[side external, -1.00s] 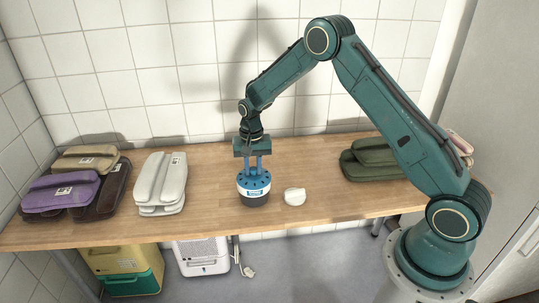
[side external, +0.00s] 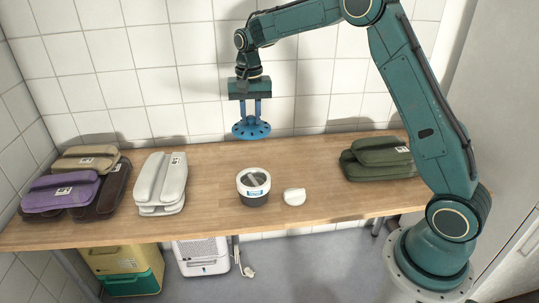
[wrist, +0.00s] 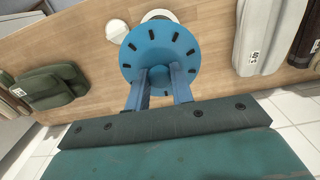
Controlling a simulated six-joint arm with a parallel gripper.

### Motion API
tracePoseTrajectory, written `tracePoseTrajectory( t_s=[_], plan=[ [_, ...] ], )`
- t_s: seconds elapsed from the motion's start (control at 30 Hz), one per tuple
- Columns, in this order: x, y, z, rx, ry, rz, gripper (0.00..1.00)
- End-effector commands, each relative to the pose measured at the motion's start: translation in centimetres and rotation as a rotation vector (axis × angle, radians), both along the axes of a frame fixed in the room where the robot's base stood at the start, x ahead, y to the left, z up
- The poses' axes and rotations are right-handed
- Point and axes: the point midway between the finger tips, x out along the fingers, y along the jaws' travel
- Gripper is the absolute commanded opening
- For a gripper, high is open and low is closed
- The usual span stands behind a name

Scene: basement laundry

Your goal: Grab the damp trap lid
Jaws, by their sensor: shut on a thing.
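The damp trap lid (side external: 251,129) is a round blue disc with dark slots around its rim. My gripper (side external: 251,118) is shut on the lid's raised middle and holds it level in the air, well above the table. In the wrist view the lid (wrist: 160,45) sits between my two blue fingers (wrist: 159,82). The damp trap tub (side external: 253,196), dark below with a white rim and a label, stands open on the table below the lid. Something grey shows inside it. In the wrist view the lid hides most of the tub.
A small white round object (side external: 294,197) lies right of the tub. A pale folded case (side external: 161,183), purple (side external: 60,192), brown and tan cases lie left. Green cases (side external: 380,158) lie right. The wooden table (side external: 225,225) is clear around the tub; a tiled wall stands behind.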

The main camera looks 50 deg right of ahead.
Motion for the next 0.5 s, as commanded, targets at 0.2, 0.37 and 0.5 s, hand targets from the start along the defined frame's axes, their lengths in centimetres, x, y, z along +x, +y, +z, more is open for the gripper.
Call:
tracePoseTrajectory(
  t_s=[0.2,0.37,0.5],
  plan=[
    [-0.03,0.0,0.9,0.0,0.0,0.0,0.0],
    [-0.03,0.0,0.93,0.0,0.0,0.0,0.0],
    [-0.02,0.01,0.92,0.0,0.0,0.0,0.0]
  ],
)
